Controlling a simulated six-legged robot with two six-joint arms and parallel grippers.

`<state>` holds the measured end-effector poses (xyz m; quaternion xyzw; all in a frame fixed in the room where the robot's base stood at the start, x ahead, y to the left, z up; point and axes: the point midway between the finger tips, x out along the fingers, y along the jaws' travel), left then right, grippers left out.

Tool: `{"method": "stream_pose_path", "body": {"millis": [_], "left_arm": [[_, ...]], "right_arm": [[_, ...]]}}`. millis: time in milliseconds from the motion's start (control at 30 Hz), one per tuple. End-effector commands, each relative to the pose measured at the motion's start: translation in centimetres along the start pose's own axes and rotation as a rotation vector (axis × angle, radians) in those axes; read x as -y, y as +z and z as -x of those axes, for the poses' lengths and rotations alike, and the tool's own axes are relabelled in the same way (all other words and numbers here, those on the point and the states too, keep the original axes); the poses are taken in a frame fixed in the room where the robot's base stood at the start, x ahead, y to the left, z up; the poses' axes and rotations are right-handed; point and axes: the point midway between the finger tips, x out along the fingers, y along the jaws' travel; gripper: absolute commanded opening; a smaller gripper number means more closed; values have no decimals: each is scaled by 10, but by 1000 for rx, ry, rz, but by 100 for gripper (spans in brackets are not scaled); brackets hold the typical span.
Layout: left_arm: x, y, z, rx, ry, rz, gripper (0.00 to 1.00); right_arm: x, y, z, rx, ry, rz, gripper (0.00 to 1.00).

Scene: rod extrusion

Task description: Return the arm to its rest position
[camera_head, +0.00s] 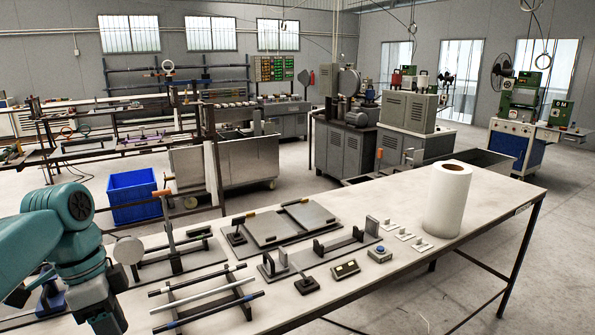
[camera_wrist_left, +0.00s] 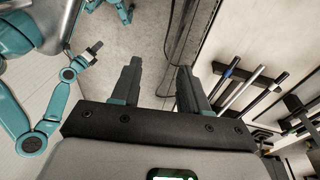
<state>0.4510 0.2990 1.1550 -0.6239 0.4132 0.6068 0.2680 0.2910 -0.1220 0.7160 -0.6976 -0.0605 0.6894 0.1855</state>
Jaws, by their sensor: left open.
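My left arm (camera_head: 72,240) comes in from the left in the head view, folded near the table's left end; its gripper is not clear there. In the left wrist view my left gripper (camera_wrist_left: 157,75) is open, with nothing between its two dark fingers. The floor and table edge lie beyond them. Another teal arm shows at the left of the wrist view. It ends in a small dark gripper (camera_wrist_left: 93,50), seemingly my right one, too small to read. It is not in the head view.
A blue crate (camera_head: 132,194) stands on the floor behind.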

Motion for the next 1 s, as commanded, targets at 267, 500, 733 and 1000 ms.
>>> {"method": "stream_pose_path", "body": {"millis": [267, 500, 733, 1000], "left_arm": [[17, -14, -38, -5, 5, 47, 44], [36, -36, -112, -31, 7, 155, 44], [34, -56, -222, -68, 28, 329, 44], [-53, -51, -410, -136, 86, 771, 44]], "right_arm": [[0, 0, 0, 1, 0, 0, 0], [0, 0, 0, 0, 0, 0, 0], [0, 0, 0, 1, 0, 0, 0], [0, 0, 0, 1, 0, 0, 0]]}}
